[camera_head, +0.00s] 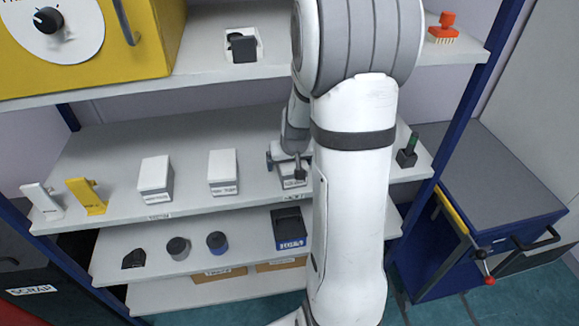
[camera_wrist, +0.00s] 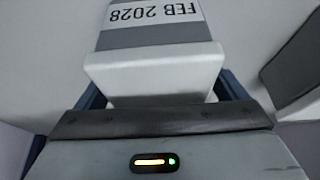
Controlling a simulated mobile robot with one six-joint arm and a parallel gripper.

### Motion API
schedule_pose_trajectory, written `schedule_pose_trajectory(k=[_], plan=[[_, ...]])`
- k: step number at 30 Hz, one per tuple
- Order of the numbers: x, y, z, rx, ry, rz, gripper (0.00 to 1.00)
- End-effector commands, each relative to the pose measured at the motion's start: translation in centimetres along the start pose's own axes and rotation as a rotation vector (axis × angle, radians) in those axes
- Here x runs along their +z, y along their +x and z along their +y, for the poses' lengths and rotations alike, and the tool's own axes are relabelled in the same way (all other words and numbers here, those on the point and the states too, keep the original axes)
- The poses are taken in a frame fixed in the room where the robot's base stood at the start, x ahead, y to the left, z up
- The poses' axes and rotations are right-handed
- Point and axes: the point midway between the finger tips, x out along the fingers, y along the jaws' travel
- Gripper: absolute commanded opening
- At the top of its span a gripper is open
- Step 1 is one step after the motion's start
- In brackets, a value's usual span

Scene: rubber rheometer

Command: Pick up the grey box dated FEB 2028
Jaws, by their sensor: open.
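The box labelled FEB 2028 (camera_wrist: 155,70) fills the upper middle of the wrist view, white-grey with a darker grey band and its label upside down. In the head view it shows as a small grey box (camera_head: 293,183) on the middle shelf, partly hidden by my gripper (camera_head: 288,165). My gripper is open at this box. In the wrist view its blue fingers (camera_wrist: 162,92) show on either side of the box, partly hidden behind it. I cannot tell whether they touch it.
Two white boxes (camera_head: 223,172) (camera_head: 155,179) stand left on the same shelf (camera_head: 115,147). White and yellow stands (camera_head: 88,196) are at its left end. A green-handled tool (camera_head: 408,150) stands right. The shelf above (camera_head: 200,77) overhangs behind my arm.

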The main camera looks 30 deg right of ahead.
Motion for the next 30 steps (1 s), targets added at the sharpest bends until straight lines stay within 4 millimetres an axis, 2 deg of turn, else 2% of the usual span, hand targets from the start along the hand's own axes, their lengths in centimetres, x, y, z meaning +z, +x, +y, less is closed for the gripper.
schedule_pose_trajectory(k=[11,30], plan=[[0.02,0.07,-0.04,0.000,-0.001,0.000,0.92],[0.03,0.08,-0.08,-0.001,-0.002,0.000,0.39]])
